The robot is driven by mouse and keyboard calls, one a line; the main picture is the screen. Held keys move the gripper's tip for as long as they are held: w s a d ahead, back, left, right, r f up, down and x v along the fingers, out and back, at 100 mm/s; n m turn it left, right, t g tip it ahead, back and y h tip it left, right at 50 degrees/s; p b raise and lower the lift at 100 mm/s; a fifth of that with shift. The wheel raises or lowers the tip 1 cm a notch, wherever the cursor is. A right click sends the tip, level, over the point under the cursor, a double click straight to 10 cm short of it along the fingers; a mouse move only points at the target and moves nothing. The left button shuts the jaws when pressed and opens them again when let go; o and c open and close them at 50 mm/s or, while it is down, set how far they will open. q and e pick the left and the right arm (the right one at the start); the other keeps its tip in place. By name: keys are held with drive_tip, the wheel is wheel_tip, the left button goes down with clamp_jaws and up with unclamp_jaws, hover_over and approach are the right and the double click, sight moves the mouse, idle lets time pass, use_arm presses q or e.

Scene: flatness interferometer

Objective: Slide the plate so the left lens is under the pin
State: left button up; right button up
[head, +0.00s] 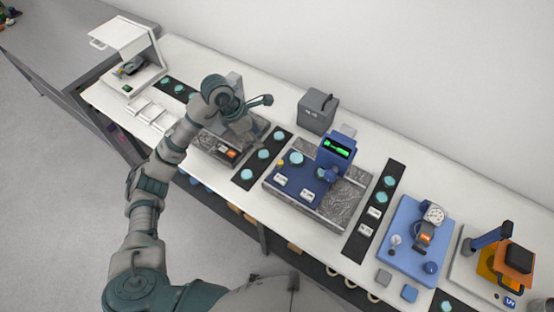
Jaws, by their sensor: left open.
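A blue plate (284,180) lies on a speckled grey base (345,197) at the middle of the bench. A pale teal lens (296,158) sits towards the plate's back left, beside a small yellow knob (281,163). A blue measuring head (337,150) with a green display stands over the plate's right part. A rounded dark part shows below the head; the pin and what lies under it are too small to tell. My left gripper (256,108) is open, above and left of the plate and apart from it, over the neighbouring station. My right gripper is out of view.
Dark strips with teal discs (264,154) and (389,181) flank the base. A grey box (317,111) stands behind. A light blue station (404,240) and an orange-topped device (513,257) stand to the right. A white hooded device (128,42) is far left.

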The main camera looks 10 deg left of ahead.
sight(280, 162)
use_arm(q)
drive_tip(key=x, duration=0.5)
drive_tip(key=p+x, duration=0.1)
drive_tip(key=x, duration=0.5)
drive_tip(key=p+x, duration=0.1)
drive_tip(key=x, duration=0.4)
drive_tip(key=shift+d+f, duration=0.1)
drive_tip(key=shift+d, duration=0.25)
drive_tip(key=shift+f, duration=0.45)
drive_tip(key=shift+d, duration=0.3)
drive_tip(key=c, duration=0.7)
clamp_jaws()
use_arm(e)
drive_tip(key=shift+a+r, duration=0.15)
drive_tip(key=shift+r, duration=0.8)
